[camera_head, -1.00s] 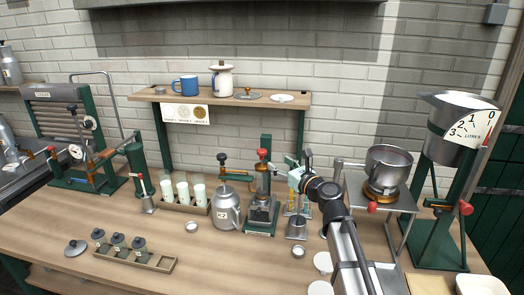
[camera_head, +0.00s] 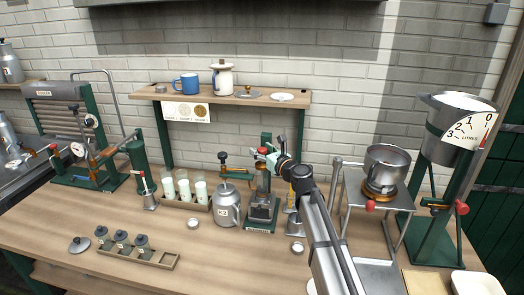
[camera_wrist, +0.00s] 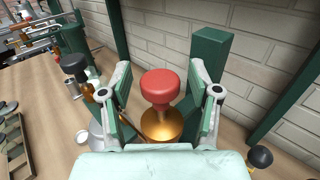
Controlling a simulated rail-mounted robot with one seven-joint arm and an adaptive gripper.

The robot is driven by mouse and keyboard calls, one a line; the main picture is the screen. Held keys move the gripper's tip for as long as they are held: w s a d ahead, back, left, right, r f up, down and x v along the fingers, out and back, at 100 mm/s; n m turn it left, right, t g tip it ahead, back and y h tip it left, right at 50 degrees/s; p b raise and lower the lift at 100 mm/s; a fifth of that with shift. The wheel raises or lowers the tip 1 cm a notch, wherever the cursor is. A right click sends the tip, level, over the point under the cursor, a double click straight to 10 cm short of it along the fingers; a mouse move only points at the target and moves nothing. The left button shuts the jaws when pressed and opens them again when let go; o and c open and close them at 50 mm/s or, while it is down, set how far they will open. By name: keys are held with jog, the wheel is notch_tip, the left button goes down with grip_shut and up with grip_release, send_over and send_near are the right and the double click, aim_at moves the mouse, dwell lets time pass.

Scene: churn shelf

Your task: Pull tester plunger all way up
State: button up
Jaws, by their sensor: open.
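The tester (camera_head: 262,205) stands on the bench, a green-framed device with a clear cylinder and a dark base. Its plunger has a red knob (camera_wrist: 160,87) above a brass-coloured cap (camera_wrist: 161,126) in the wrist view. The knob also shows in the head view (camera_head: 262,151), partly beside my fingers. My gripper (camera_wrist: 162,94) is open, with one finger on each side of the red knob. Gaps show between the fingers and the knob. The lower part of the tester is hidden by my gripper in the wrist view.
A metal can (camera_head: 227,206) stands just left of the tester, and a rack of white-filled glasses (camera_head: 186,190) is further left. The tester's green post (camera_wrist: 208,62) rises close behind the knob. A steel pot stand (camera_head: 380,187) is to the right.

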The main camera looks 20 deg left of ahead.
aim_at(262, 149)
grip_shut()
jog(key=shift+w+r+p, duration=0.1)
jog(key=shift+r+p, duration=2.3)
jog(key=shift+r, duration=1.15)
grip_release()
